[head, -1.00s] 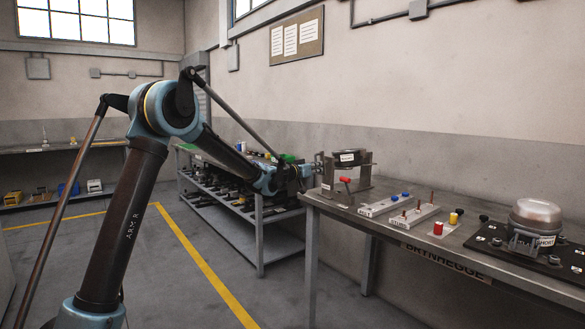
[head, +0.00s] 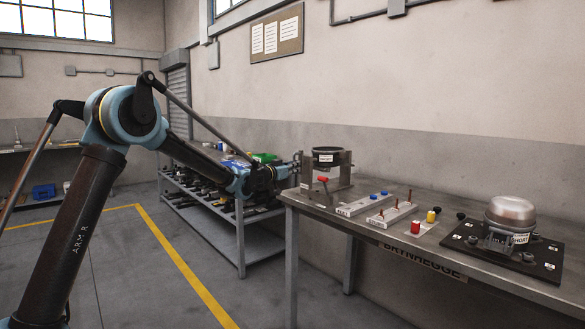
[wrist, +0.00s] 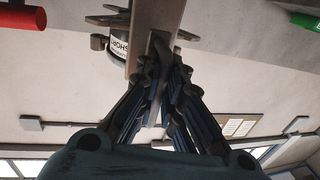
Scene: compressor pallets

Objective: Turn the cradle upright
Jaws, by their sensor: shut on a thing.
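The cradle (head: 326,157) is a dark round ring with a white label, held between the uprights of a grey metal stand (head: 345,172) at the far left end of the bench. Its ring looks about level in the head view. The label shows upside down in the wrist view, where the cradle (wrist: 117,30) is partly hidden behind a grey upright. My gripper (head: 292,170) is at the stand's left side. In the wrist view its fingers (wrist: 160,72) close on a dark handle (wrist: 160,50) in front of that upright. The grip itself is partly hidden.
A red knob (head: 323,179) is at the stand's front. Pale blocks with pegs (head: 391,214), red and yellow cylinders (head: 415,227) and a compressor (head: 511,214) on a black plate are to the right. A loaded shelf rack (head: 240,232) stands left of the bench.

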